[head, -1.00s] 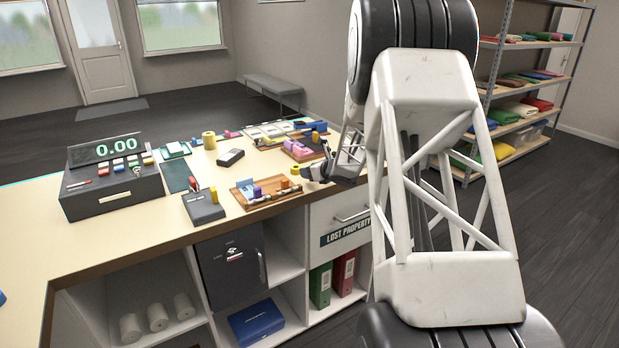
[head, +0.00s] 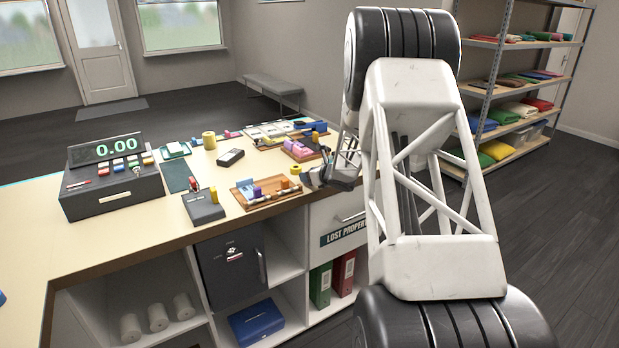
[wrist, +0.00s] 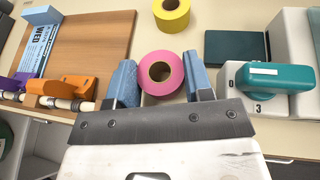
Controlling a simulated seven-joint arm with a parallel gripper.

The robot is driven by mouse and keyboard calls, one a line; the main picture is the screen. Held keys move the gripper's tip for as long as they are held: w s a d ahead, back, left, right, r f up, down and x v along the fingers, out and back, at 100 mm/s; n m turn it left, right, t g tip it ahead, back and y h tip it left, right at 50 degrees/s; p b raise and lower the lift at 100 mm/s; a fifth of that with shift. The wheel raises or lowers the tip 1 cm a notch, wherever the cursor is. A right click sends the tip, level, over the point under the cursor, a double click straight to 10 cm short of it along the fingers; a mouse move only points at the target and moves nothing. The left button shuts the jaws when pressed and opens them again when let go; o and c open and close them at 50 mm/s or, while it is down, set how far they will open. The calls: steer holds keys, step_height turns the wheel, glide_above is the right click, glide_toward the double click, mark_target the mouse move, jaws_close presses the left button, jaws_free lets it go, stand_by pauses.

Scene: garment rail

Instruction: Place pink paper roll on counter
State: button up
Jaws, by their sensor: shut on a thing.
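The pink paper roll (wrist: 148,86) sits between the two blue fingers of my gripper (wrist: 161,73) in the wrist view, its round hole facing the camera. My gripper is shut on it. In the head view my gripper (head: 311,179) is at the counter's front edge, and I cannot make out the pink roll there. The cream counter (head: 120,223) lies below and beyond it. Whether the roll touches the counter is unclear.
A yellow roll (wrist: 171,27) is just beyond the pink one. A wooden tray (wrist: 100,45) with orange and purple pieces is to the left. A cash register (head: 115,180) stands farther left.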

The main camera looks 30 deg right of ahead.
steer(key=shift+f, duration=0.35)
steer(key=shift+f, duration=0.1)
steer(key=o, duration=0.9)
steer(key=shift+v, duration=6.05)
